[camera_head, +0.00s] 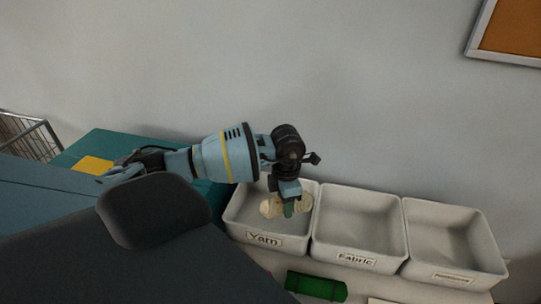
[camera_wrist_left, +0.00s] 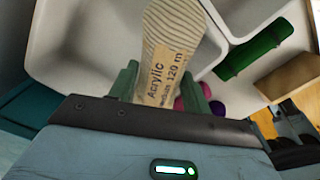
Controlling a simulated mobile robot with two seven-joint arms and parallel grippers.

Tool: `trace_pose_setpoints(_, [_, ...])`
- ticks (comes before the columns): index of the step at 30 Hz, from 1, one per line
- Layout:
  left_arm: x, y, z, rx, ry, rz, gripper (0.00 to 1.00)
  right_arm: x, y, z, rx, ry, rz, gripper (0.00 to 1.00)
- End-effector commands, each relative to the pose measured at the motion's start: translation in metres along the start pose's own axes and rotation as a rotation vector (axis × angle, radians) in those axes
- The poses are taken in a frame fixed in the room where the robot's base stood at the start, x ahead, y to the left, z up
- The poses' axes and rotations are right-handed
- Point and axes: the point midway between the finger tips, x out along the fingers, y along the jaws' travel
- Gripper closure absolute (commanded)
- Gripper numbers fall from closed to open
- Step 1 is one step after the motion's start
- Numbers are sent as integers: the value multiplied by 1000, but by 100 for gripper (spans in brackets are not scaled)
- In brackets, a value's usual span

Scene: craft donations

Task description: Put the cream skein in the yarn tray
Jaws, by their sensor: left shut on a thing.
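The cream skein (camera_head: 270,208) has a paper band reading "Acrylic" and "120 m", which shows in the left wrist view (camera_wrist_left: 172,65). My left gripper (camera_head: 289,209) is shut on the skein, with one green finger on each side of the band. It points down and holds the skein over the opening of the white yarn tray (camera_head: 262,240), whose front label reads "Yarn". I cannot tell how far the skein is above the tray floor. No other yarn is seen in the tray, though the arm and skein hide part of it.
An empty white tray labelled "Fabric" (camera_head: 357,259) and another empty white tray (camera_head: 452,272) stand to the right of the yarn tray. A green roll (camera_head: 316,286) lies in front of them. A wall rises behind.

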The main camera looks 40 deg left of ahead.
Motion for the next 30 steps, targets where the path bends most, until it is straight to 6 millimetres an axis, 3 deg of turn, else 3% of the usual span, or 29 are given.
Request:
trace_pose_setpoints(6, [4, 17, -9, -238, 4, 10, 74, -1, 1, -8, -2, 15, 3, 64])
trace_pose_setpoints(14, [9, 18, -10, -274, 7, 9, 74, -1, 0, -5, 2, 10, 3, 64])
trace_pose_setpoints(24, [61, 18, -11, -272, 8, 8, 74, -1, -1, -3, 8, 6, 3, 64])
trace_pose_setpoints(30, [69, 19, -10, -271, 6, 9, 74, -1, -2, -3, 8, 5, 2, 64])
